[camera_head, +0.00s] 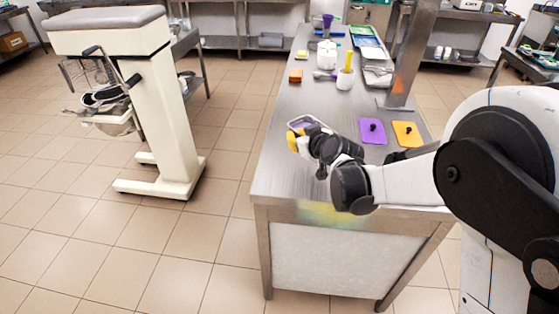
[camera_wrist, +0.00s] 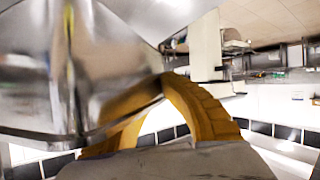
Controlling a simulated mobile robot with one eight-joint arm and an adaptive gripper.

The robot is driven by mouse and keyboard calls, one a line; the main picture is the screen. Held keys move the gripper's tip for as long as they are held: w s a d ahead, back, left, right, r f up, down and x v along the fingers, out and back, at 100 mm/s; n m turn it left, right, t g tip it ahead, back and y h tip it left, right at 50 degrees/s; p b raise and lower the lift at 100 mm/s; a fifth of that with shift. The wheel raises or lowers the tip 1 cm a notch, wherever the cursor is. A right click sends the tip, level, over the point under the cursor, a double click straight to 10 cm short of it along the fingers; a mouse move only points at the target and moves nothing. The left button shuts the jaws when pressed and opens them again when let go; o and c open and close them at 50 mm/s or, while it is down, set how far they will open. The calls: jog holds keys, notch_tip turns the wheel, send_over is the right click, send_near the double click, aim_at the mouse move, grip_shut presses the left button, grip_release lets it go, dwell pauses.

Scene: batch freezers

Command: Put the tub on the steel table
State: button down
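The tub (camera_head: 303,123), a small clear-looking container with a purplish inside, is at my gripper (camera_head: 296,141) in the head view. In the wrist view the tub (camera_wrist: 85,65) fills the left side, shiny and close. The yellow fingers of my gripper (camera_wrist: 150,110) are closed around its lower edge. The tub looks tilted in the wrist view. In the head view it appears over the near left part of the steel table (camera_head: 285,180). Its height above the top cannot be told.
A purple lid or board (camera_head: 372,131) and an orange one (camera_head: 407,134) lie right of the tub. A steel post (camera_head: 408,60) rises at the table's right. A cream machine (camera_head: 160,110) stands left across open floor.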

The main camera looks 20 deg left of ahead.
jog(key=a+f, duration=0.1)
jog(key=a, duration=0.1)
jog(key=s+a+f+b, duration=0.1)
jog(key=a, duration=0.1)
jog(key=s+a+f, duration=0.1)
jog(key=shift+a+f+b, duration=0.4)
jog(key=shift+f+b, duration=0.9)
jog(key=shift+f, duration=1.05)
jog(key=shift+f, duration=0.15)
jog(key=c, duration=1.6)
grip_release()
jog(key=shift+s, duration=0.1)
